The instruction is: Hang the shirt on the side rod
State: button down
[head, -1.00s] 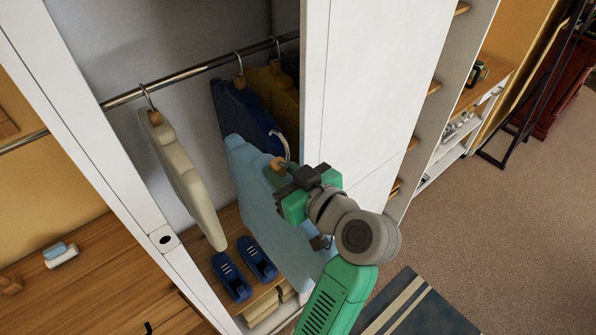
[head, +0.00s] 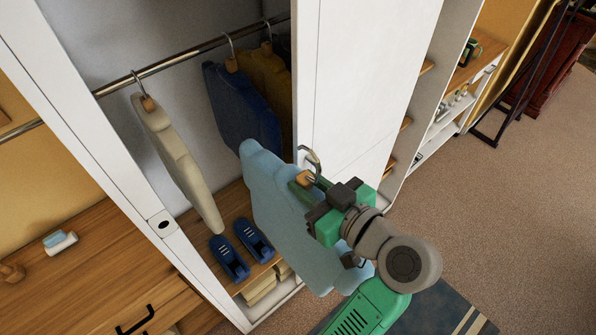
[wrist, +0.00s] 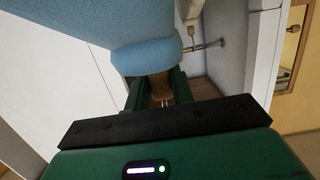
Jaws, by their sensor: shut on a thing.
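My gripper (head: 311,187) is shut on the wooden neck of the light blue shirt's hanger. The light blue shirt (head: 285,215) hangs below it, tilted, in front of the wardrobe's right panel. Its metal hook (head: 311,157) points up, free of any rod. In the wrist view the shirt (wrist: 147,55) fills the top beyond my fingers (wrist: 158,92), with the hanger neck between them. A metal rod (head: 185,55) crosses the wardrobe. A short rod length (head: 22,130) shows outside the wardrobe's left post; I cannot tell whether it is a separate side rod.
A cream shirt (head: 172,150), a navy shirt (head: 240,105) and a mustard shirt (head: 272,80) hang on the wardrobe rod. Blue shoes (head: 230,257) stand on its floor. The white left post (head: 95,150) and right panel (head: 365,80) bound the opening. A wooden top (head: 75,265) lies left.

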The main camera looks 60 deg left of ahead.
jog(key=shift+w+d, duration=0.15)
jog(key=shift+d, duration=0.35)
jog(key=shift+d+f+b+v, duration=0.1)
jog(key=shift+f+b+v, duration=0.25)
jog(key=shift+v, duration=1.5)
jog(key=shift+d+f+b+v, duration=0.1)
jog(key=shift+f+b+v, duration=0.25)
jog(key=shift+v, duration=1.45)
jog(key=shift+f+b+v, duration=0.35)
jog(key=shift+v, duration=1.5)
